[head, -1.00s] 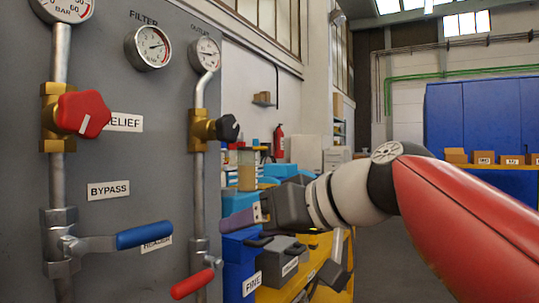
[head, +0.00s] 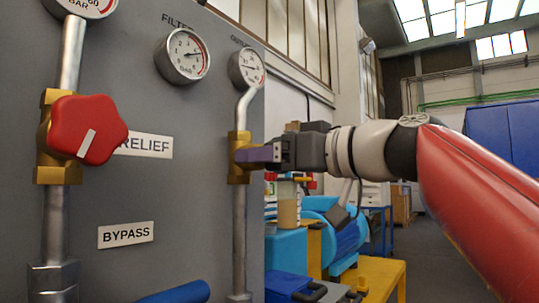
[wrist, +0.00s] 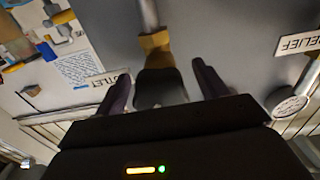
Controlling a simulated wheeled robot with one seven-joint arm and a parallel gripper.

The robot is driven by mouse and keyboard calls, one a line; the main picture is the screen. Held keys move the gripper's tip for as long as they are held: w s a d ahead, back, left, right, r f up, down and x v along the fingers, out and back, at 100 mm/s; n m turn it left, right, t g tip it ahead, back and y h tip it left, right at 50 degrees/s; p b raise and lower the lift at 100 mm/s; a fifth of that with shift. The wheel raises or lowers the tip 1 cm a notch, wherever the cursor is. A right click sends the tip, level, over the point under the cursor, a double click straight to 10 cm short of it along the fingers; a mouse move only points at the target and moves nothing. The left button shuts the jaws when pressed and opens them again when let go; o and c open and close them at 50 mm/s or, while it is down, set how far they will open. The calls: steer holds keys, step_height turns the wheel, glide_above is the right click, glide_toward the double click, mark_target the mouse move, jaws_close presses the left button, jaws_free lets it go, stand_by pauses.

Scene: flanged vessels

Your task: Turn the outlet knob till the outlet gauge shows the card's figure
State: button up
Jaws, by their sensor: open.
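The outlet gauge (head: 247,69) is a small round dial on the grey panel; its reading is too small to tell. Below it a bent pipe leads to a brass valve body (head: 238,170). My gripper (head: 262,154) is at that valve and hides the knob in the head view. In the wrist view the black outlet knob (wrist: 160,88) lies between the two spread purple fingers of my gripper (wrist: 162,86), with gaps showing on both sides. A white sheet with writing (wrist: 88,68) shows in the wrist view; its figure is not legible, and I cannot tell if it is the card.
The red relief knob (head: 88,130) sticks out left of my gripper. The filter gauge (head: 182,56) is above. The blue bypass handle (head: 175,293) is at the bottom edge. A blue machine (head: 340,235) and yellow bench (head: 380,278) stand right of the panel.

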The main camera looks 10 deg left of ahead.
steer(key=shift+a, duration=0.2)
steer(key=shift+c, duration=0.3)
steer(key=c, duration=0.9)
steer(key=shift+m, duration=0.4)
